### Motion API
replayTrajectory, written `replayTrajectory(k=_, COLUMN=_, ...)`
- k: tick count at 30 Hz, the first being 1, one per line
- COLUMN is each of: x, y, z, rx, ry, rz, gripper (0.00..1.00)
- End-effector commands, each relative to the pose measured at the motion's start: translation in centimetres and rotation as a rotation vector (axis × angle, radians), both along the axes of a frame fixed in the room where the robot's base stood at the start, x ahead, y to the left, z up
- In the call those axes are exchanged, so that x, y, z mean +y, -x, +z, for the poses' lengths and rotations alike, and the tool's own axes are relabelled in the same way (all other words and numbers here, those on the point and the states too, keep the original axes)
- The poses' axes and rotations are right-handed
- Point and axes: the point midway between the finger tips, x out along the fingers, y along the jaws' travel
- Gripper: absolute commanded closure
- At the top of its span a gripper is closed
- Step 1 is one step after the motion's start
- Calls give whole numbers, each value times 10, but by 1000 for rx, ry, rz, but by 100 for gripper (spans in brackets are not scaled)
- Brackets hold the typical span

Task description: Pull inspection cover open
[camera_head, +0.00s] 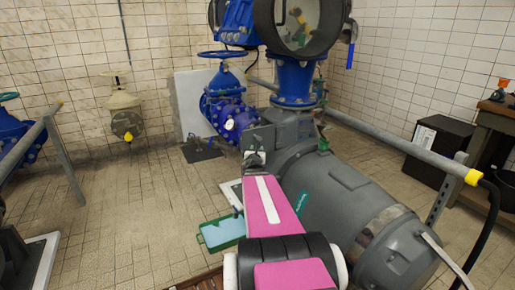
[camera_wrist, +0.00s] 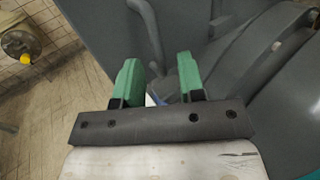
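A flat dark grey plate on the pump housing, which looks like the inspection cover (camera_head: 262,137), is just beyond the end of my arm in the head view. In the wrist view, a flat grey panel (camera_wrist: 100,35) fills the upper middle, with a curved grey bar like a handle (camera_wrist: 150,30) on it. My gripper (camera_wrist: 158,72) has its two green fingers apart, with a clear gap between them. The bar lies ahead of the gap, and no contact shows. In the head view my gripper (camera_head: 255,160) is small and partly hidden by my pink arm.
The large grey motor (camera_head: 350,215) lies right of my arm. Blue valves and pipes (camera_head: 228,100) stand behind. A green tray (camera_head: 222,231) is on the floor at left. A grey rail (camera_head: 400,143) crosses the right side. Tiled floor at left is mostly free.

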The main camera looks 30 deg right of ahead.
Motion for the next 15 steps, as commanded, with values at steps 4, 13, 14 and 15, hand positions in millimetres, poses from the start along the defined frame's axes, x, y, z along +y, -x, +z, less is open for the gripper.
replayTrajectory(k=4, x=18, y=29, z=2, rx=-2, ry=-1, rz=-1, gripper=64)
replayTrajectory(k=13, x=32, y=50, z=0, rx=-3, ry=-1, rz=-2, gripper=64)
replayTrajectory(k=14, x=32, y=50, z=0, rx=-3, ry=-1, rz=-2, gripper=64)
replayTrajectory(k=15, x=32, y=49, z=0, rx=-3, ry=-1, rz=-2, gripper=64)
